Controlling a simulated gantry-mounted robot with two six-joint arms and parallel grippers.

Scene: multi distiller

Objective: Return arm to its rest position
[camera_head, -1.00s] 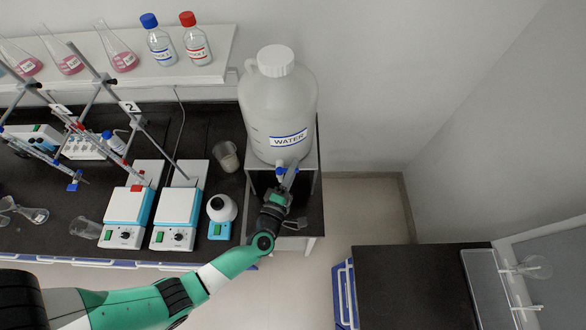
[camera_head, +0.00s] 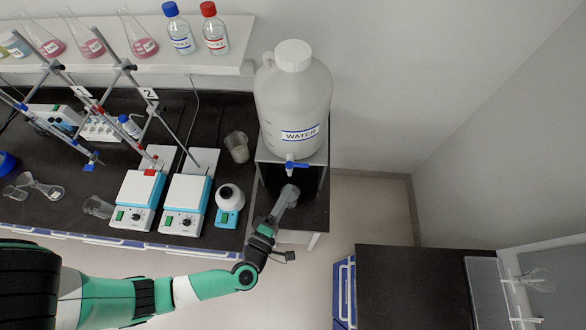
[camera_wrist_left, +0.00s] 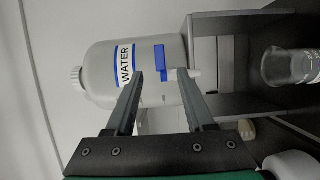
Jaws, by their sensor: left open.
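My left gripper (camera_head: 290,192) is at the end of my green and white arm, in front of the small black stand and below the tap of the water jug. In the left wrist view its two fingers (camera_wrist_left: 160,75) are apart with nothing between them in their grip. The white water jug (camera_head: 292,105) stands on the stand, and it also shows in the left wrist view (camera_wrist_left: 105,70). Its blue tap handle (camera_head: 297,165) is clear of the fingers; it lies beyond them in the left wrist view (camera_wrist_left: 160,57). My right gripper is not in view.
Two hotplates (camera_head: 184,205) and a white-topped device (camera_head: 230,200) stand left of the gripper on the black bench. A beaker (camera_head: 237,147) stands behind them. Another black table (camera_head: 405,285) is at the lower right. The floor between (camera_head: 335,215) is clear.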

